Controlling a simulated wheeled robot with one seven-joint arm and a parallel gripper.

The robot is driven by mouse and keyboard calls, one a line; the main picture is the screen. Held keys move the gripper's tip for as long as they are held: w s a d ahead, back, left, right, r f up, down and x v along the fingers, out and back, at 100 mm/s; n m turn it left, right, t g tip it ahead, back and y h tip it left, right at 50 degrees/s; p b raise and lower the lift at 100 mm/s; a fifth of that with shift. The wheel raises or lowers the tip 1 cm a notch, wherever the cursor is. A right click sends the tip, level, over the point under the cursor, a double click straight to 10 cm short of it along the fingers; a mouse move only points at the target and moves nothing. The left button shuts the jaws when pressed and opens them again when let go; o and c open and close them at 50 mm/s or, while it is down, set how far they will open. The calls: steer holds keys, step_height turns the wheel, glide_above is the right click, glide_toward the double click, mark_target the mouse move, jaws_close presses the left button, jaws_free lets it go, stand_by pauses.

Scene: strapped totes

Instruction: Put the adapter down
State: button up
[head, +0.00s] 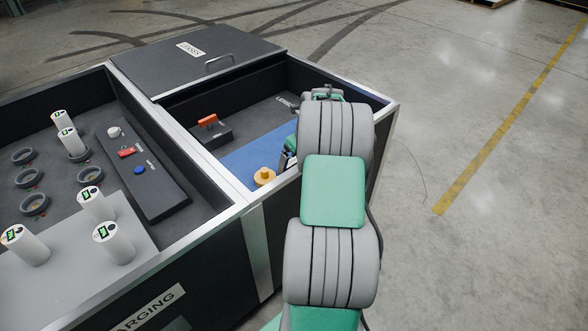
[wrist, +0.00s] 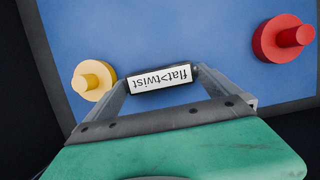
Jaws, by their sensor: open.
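The adapter, a dark bar with a white label reading "flat>twist" (wrist: 160,78), is between my gripper's fingertips in the wrist view, over the blue mat. My gripper (wrist: 158,84) is open, with one finger at each end of the adapter. I cannot tell whether either finger still touches it, or whether it rests fully on the mat. In the head view my arm hides the adapter and most of the gripper. The blue mat (head: 238,160) lies in the right-hand tote.
A yellow stepped round piece (wrist: 92,80) is left of the adapter, and a red one (wrist: 284,38) is at the right. The yellow piece (head: 264,178) also shows in the head view. An orange-topped dark block (head: 209,130) stands behind the mat. Metal tote rims (head: 215,170) surround the area.

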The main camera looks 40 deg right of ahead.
steer(key=shift+w+f, duration=0.2)
steer(key=shift+f, duration=0.4)
steer(key=shift+r, duration=0.1)
steer(key=shift+c, duration=0.6)
steer(key=c, duration=1)
steer(key=shift+r, duration=0.1)
steer(key=shift+c, duration=1.2)
